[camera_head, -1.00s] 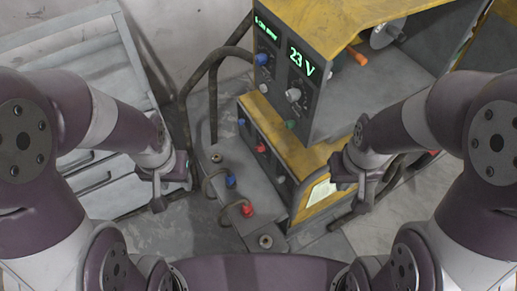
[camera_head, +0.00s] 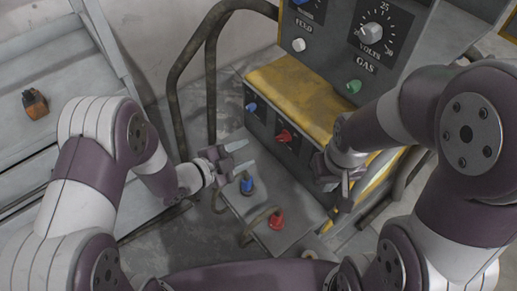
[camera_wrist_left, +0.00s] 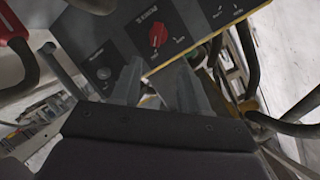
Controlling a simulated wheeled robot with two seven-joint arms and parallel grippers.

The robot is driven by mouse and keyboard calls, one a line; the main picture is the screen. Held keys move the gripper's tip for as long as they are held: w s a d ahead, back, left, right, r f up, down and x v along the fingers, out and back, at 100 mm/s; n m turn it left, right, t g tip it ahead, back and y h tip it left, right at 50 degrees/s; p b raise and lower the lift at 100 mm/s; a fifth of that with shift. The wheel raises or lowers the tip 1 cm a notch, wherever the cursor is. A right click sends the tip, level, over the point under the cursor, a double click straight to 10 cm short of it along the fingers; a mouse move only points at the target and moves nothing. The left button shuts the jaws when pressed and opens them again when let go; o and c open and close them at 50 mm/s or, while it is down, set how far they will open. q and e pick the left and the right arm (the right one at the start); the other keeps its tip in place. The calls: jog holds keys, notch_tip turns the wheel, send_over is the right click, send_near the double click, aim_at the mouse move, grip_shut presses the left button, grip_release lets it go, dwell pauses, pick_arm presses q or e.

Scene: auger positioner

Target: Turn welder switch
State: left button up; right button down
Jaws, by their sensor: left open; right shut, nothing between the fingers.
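The welder (camera_head: 298,92) has a grey lower front panel with a red switch (camera_head: 284,136) and a blue knob (camera_head: 251,107). The red switch also shows in the left wrist view (camera_wrist_left: 158,36), upper middle, beyond the fingers. My left gripper (camera_head: 244,155) is open and empty, to the left of the red switch and apart from it, fingers pointing toward the panel. In the left wrist view its two fingers (camera_wrist_left: 158,80) are spread below the switch. My right gripper (camera_head: 343,190) is shut and empty, to the right of the panel.
A blue plug (camera_head: 246,184) and a red plug (camera_head: 276,219) with cables stand on the ledge below the panel. A bent metal rail (camera_head: 211,75) rises left of the welder. A grey drawer cabinet (camera_head: 40,60) holds a small orange-black object (camera_head: 35,104).

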aim_at(283, 139)
pick_arm(q)
jog(key=shift+m+h, duration=0.4)
jog(key=b+x, duration=0.1)
jog(key=x, duration=0.3)
jog(key=b+x, duration=0.1)
jog(key=x, duration=0.3)
jog(key=s+b+x, duration=0.1)
jog(key=x, duration=0.4)
jog(key=shift+d, duration=0.25)
pick_arm(e)
notch_tip(283, 139, down, 4)
jog(key=shift+r, duration=0.15)
pick_arm(q)
grip_shut()
